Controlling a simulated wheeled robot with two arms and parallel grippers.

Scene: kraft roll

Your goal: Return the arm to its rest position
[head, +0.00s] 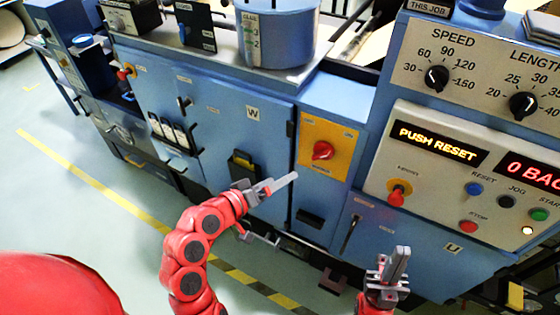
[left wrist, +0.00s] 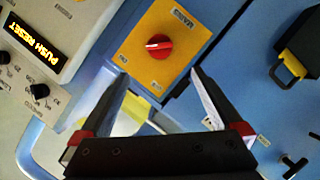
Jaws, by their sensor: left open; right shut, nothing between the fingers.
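My left arm comes in from the lower left in the head view. Its gripper (head: 272,188) is in front of the blue machine cabinet, to the left of and below a red rotary switch (head: 322,150) on a yellow plate (head: 310,132). In the left wrist view the gripper (left wrist: 159,78) has its two dark fingers spread wide with nothing between them. The red switch (left wrist: 159,46) shows just beyond the fingertips, apart from them. My right gripper (head: 398,264) is upright at the lower right, its fingers together and empty, in front of the lower cabinet.
A control panel (head: 480,152) with a "PUSH RESET" display (head: 436,143), buttons and dials stands on the right. A blue drum (head: 275,35) is on top of the machine. Yellow tape (head: 95,180) marks the floor. Open floor (head: 60,215) lies at left.

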